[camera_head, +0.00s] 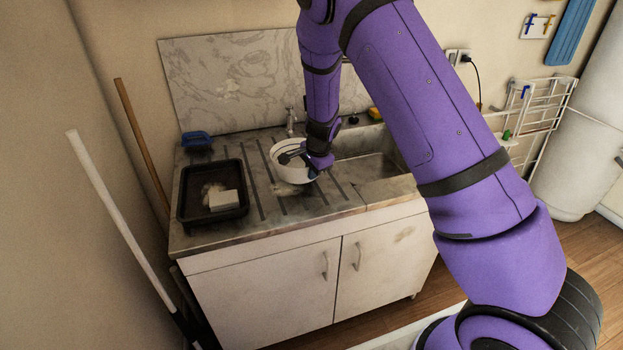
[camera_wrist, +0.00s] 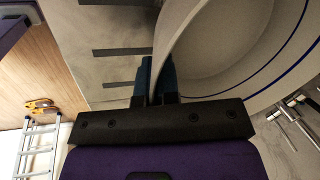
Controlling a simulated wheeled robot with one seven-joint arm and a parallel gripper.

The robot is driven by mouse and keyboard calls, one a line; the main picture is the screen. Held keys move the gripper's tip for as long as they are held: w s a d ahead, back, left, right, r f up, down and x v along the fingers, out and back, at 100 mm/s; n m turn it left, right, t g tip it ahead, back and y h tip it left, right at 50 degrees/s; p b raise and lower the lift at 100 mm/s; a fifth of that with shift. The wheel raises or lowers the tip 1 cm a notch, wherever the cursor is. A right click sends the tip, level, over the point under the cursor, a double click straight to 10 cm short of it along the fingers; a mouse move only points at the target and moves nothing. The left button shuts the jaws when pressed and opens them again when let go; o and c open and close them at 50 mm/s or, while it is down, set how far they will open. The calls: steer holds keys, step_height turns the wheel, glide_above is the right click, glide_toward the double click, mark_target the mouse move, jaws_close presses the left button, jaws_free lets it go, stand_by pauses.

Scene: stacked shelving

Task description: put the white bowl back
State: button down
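The white bowl (camera_head: 284,172) is over the ribbed drainboard, left of the sink basin, in the head view. In the wrist view the bowl (camera_wrist: 215,45) fills the upper right, with a blue line along its inside. My gripper (camera_wrist: 155,82) has its two blue fingers on either side of the bowl's wall, close against it, and looks shut on it. In the head view my gripper (camera_head: 312,170) is at the bowl's right side, and the wrist hides part of the rim. I cannot tell whether the bowl touches the counter.
A black tray (camera_head: 183,207) with a white block stands left on the counter, with a blue container (camera_head: 196,140) behind it. The faucet (camera_head: 291,122) is behind the bowl. The sink basin (camera_head: 365,170) is to the right. A white rack (camera_head: 545,105) stands farther right.

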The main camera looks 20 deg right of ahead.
steer(key=shift+w+d+f, duration=0.1)
steer(key=shift+w, duration=0.65)
steer(key=shift+s+x, duration=0.2)
steer(key=shift+x, duration=0.65)
steer(key=shift+s+x, duration=0.2)
steer(key=shift+x, duration=0.65)
steer(key=shift+d+f, duration=0.1)
steer(key=shift+f, duration=0.05)
steer(key=c, duration=1.4)
jaws_free()
steer(key=shift+o, duration=0.2)
